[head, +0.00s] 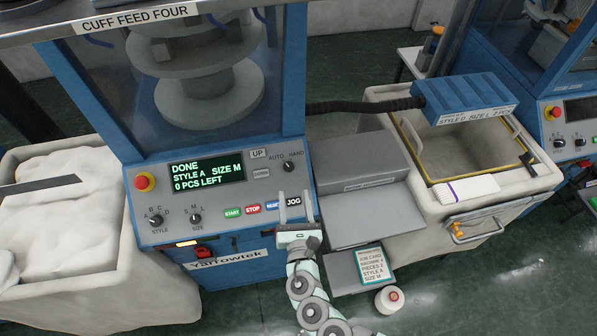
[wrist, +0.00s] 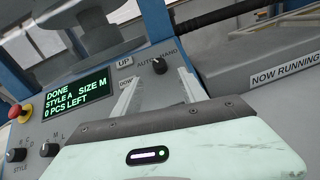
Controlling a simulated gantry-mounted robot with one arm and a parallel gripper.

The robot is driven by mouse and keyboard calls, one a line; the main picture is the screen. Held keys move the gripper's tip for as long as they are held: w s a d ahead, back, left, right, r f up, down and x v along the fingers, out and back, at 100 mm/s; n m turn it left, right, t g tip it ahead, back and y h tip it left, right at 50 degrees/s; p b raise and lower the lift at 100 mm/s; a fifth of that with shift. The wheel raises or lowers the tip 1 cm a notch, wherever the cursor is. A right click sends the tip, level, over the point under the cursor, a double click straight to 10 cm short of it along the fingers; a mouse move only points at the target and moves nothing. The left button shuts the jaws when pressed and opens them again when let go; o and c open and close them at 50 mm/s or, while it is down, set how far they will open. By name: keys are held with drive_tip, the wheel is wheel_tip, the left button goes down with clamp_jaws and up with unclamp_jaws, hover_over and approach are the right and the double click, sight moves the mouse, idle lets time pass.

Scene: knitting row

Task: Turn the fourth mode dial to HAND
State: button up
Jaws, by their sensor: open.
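The mode dial (head: 289,166) is a small black knob at the upper right of the grey panel under the CUFF FEED FOUR sign (head: 137,18). AUTO is printed at its upper left and HAND at its upper right. It also shows in the wrist view (wrist: 160,66), just beyond and between the fingers. Its pointer is too small to read surely. My gripper (head: 295,196) is open and empty, below the dial in the head view and apart from it. Its two pale fingers also show in the wrist view (wrist: 158,76), pointing toward the dial.
The screen (head: 207,174) reads DONE, STYLE A, SIZE M, 0 PCS LEFT. UP and DOWN buttons sit left of the dial. STYLE (head: 156,220) and SIZE (head: 195,218) dials, a button row and a red stop knob (head: 144,182) share the panel. A grey stepped unit (head: 362,161) stands right.

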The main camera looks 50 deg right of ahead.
sight(290, 169)
drive_tip(key=x, duration=0.9)
drive_tip(key=shift+w, duration=0.25)
clamp_jaws()
idle(0.4)
